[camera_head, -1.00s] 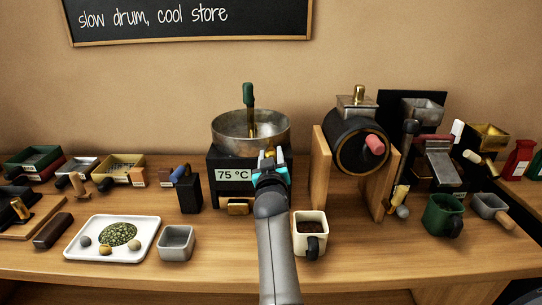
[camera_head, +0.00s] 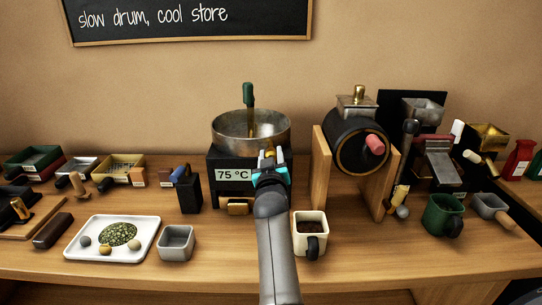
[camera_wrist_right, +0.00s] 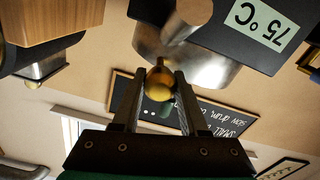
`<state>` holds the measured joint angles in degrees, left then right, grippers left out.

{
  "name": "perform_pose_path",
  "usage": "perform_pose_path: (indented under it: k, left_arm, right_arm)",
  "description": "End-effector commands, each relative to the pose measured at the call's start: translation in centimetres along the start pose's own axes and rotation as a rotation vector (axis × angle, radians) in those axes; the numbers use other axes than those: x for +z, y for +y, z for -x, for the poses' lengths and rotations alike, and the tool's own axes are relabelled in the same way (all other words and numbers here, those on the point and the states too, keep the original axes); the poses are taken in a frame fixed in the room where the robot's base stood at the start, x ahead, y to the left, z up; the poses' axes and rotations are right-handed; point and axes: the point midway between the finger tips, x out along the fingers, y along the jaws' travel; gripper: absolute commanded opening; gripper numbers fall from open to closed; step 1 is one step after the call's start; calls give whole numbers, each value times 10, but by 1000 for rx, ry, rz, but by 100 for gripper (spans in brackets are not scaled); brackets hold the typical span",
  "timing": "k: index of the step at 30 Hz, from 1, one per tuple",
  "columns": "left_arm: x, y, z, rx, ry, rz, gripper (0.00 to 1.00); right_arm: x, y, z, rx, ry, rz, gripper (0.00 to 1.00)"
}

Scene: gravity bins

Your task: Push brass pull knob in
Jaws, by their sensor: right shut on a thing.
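The brass pull knob (camera_wrist_right: 160,82) is round and shiny, and it sits between the two fingers of my right gripper (camera_wrist_right: 158,88) in the right wrist view. In the head view my right gripper (camera_head: 271,156) is at the front right of the black box with the 75 °C display (camera_head: 234,175). The gripper is shut on the knob, which it mostly hides in that view. How far the knob stands out from the box cannot be told. My left gripper is not in view.
A metal pan (camera_head: 226,133) sits on top of the black box. A cream mug (camera_head: 301,236) with dark contents stands close to the right of my arm. A black drum on a wooden stand (camera_head: 319,178) is farther right.

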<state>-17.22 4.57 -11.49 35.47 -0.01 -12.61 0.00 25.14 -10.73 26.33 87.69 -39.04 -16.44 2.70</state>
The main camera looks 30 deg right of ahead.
Motion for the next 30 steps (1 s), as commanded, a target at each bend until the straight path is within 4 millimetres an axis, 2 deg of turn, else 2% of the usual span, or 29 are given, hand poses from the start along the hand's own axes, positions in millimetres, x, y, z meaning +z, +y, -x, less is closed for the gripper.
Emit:
perform_pose_path:
  k: [10,21,22,30]
  left_arm:
    - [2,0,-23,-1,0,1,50]
    - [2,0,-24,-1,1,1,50]
    - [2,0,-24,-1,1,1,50]
    - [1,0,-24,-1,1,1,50]
  right_arm:
    - [2,-1,-34,0,1,1,0]
    - [-1,0,-39,0,1,0,0]
    - [-1,0,-39,1,1,0,45]
    - [0,0,-39,0,0,0,74]
